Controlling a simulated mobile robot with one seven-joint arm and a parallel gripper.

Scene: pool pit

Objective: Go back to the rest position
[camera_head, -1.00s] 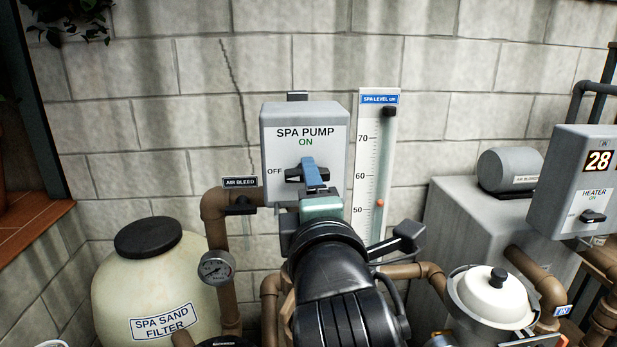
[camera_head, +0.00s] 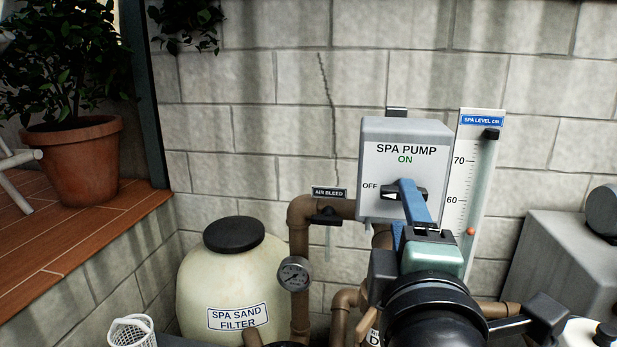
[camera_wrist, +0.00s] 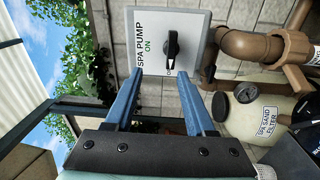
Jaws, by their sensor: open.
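My gripper (camera_head: 408,208) is in front of the grey spa pump switch box (camera_head: 405,158), seen from behind in the head view. In the wrist view, my gripper's two blue fingers (camera_wrist: 160,97) are spread apart with nothing between them. The black switch knob (camera_wrist: 172,48) is ahead of the fingertips, with a visible gap. In the head view, a finger partly covers the knob (camera_head: 384,191).
A spa sand filter tank (camera_head: 228,285) with a pressure gauge (camera_head: 294,273) and brown pipes (camera_head: 299,240) stands left of my arm. A spa level scale (camera_head: 480,165) is at the right. A potted plant (camera_head: 74,155) stands on the wooden deck (camera_head: 80,235).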

